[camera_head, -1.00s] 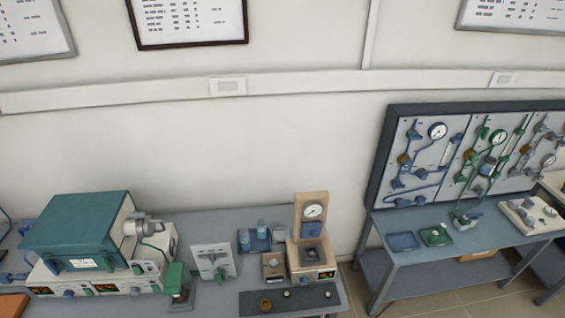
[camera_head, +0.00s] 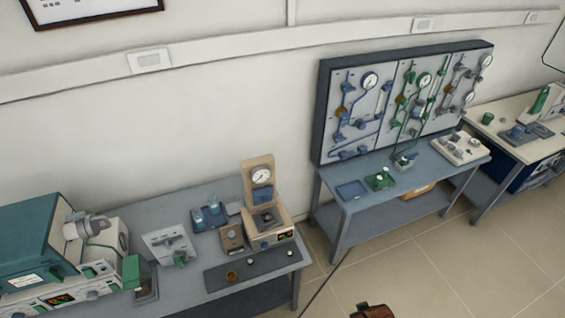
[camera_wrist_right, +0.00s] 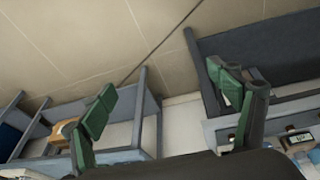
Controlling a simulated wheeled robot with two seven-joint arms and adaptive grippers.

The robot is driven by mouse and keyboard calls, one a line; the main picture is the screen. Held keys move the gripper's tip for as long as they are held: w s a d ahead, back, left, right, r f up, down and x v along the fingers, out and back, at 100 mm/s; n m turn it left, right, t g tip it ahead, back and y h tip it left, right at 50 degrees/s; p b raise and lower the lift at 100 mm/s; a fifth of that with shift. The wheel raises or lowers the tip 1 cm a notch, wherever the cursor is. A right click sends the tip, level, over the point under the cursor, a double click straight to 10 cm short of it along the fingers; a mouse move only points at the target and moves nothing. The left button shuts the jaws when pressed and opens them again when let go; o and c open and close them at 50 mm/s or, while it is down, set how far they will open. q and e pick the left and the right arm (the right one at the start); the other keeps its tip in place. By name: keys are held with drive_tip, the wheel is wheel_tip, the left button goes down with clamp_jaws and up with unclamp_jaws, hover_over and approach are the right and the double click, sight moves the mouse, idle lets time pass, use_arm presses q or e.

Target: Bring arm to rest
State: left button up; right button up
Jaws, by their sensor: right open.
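My right gripper (camera_wrist_right: 161,83) shows in the right wrist view. Its two green-padded fingers stand wide apart with nothing between them. Behind the fingers are the tiled floor (camera_wrist_right: 90,35) and parts of benches, seen tilted. No arm or gripper of mine can be made out for certain in the head view. My left gripper is in neither view.
The furnace bench (camera_head: 190,278) is at left in the head view, with a teal furnace (camera_head: 35,240) and a gauge device (camera_head: 262,200). A panel bench (camera_head: 410,185) stands right of it. Tiled floor (camera_head: 430,270) lies open in front. A reddish-brown object (camera_head: 372,311) at the bottom edge is mostly cut off.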

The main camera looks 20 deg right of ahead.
drive_tip(key=s+a+f+g+b, duration=0.1)
drive_tip(key=s+f+b, duration=0.15)
drive_tip(key=f, duration=1.25)
drive_tip(key=s+f+b, duration=0.2)
drive_tip(key=f+b, duration=0.1)
drive_tip(key=f, duration=1.1)
drive_tip(key=s+f+n+g+b, duration=0.1)
drive_tip(key=s+f+b, duration=0.3)
drive_tip(key=s+f, duration=1.4)
drive_tip(key=shift+s+f+y, duration=0.3)
drive_tip(key=shift+f, duration=0.65)
